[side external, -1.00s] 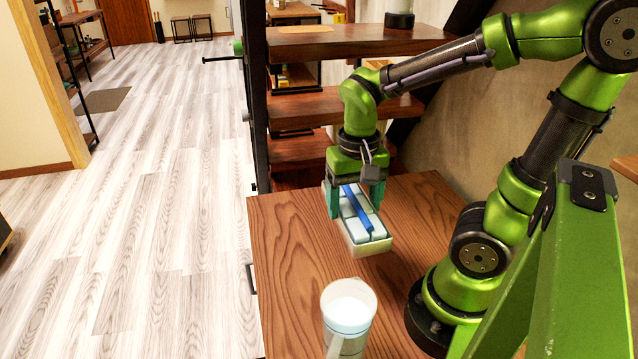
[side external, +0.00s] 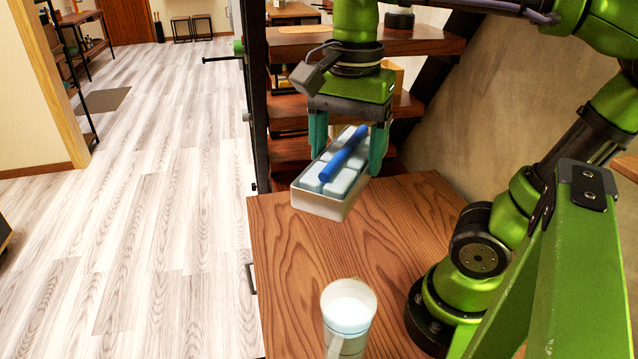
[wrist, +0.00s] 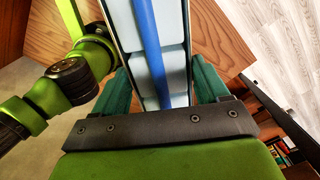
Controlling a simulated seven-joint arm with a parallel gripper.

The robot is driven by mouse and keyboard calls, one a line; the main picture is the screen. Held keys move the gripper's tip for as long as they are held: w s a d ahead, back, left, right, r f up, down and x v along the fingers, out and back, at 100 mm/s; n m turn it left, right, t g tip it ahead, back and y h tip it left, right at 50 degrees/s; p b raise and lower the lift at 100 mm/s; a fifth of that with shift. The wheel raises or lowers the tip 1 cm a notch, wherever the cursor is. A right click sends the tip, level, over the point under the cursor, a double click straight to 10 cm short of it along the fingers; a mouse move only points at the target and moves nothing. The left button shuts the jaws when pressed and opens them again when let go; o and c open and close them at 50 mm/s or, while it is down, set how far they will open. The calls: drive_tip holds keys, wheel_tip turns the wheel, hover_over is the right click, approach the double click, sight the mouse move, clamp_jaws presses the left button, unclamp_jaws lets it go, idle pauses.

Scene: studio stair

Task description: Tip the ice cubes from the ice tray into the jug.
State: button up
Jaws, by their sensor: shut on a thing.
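The ice tray (side external: 322,205) is a white rectangular tray holding several pale blue ice cubes (side external: 343,181). A blue bar (side external: 341,157) runs lengthwise along its top. My gripper (side external: 349,158) is shut on the tray, with a teal finger on each side, and holds it up above the table. The tray, its cubes and the bar (wrist: 152,50) also fill the middle of the wrist view, between the fingers. The jug (side external: 347,312) is a pale cylinder standing upright at the table's front, below the tray and apart from it. Its top looks whitish.
The brown wooden table (side external: 290,270) is clear around the jug. Dark wooden stair treads (side external: 290,110) rise behind my gripper. A grey wall (side external: 500,130) stands at the right. The pale floor (side external: 150,220) lies open at the left.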

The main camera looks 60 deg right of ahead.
drive_tip(key=s+a+m, duration=0.6)
drive_tip(key=a+m, duration=0.3)
drive_tip(key=m, duration=0.1)
wheel_tip(320, 180, down, 12)
drive_tip(key=w+d+g+y, duration=0.2)
drive_tip(key=g+y, duration=1.2)
drive_tip(key=g, duration=0.1)
drive_tip(key=shift+f+g, duration=0.2)
drive_tip(key=shift+g, duration=0.2)
